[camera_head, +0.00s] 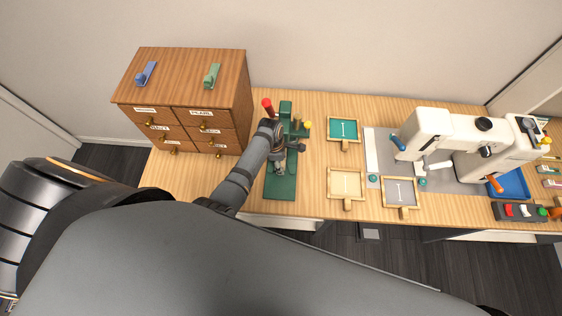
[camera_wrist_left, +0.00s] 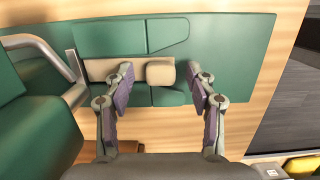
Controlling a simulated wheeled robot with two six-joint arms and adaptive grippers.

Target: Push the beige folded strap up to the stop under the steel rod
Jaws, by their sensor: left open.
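The beige folded strap (camera_wrist_left: 160,73) lies on the green base plate (camera_wrist_left: 240,45) in the left wrist view, its thick folded end toward the right and its flat part running left. A grey metal bar (camera_wrist_left: 50,45), likely the steel rod's frame, stands at its left end; I cannot make out the stop. My left gripper (camera_wrist_left: 161,76) is open, its fingers on either side of the folded end, the left one overlapping the strap in view. In the head view my left arm reaches down over the green press (camera_head: 285,110) and its base plate (camera_head: 281,188), hiding the strap. My right gripper is not in view.
A wooden drawer cabinet (camera_head: 190,90) stands left of the press. Wooden-framed trays (camera_head: 346,183) and a white sewing machine (camera_head: 440,130) stand to the right. The table's front edge is close to the base plate.

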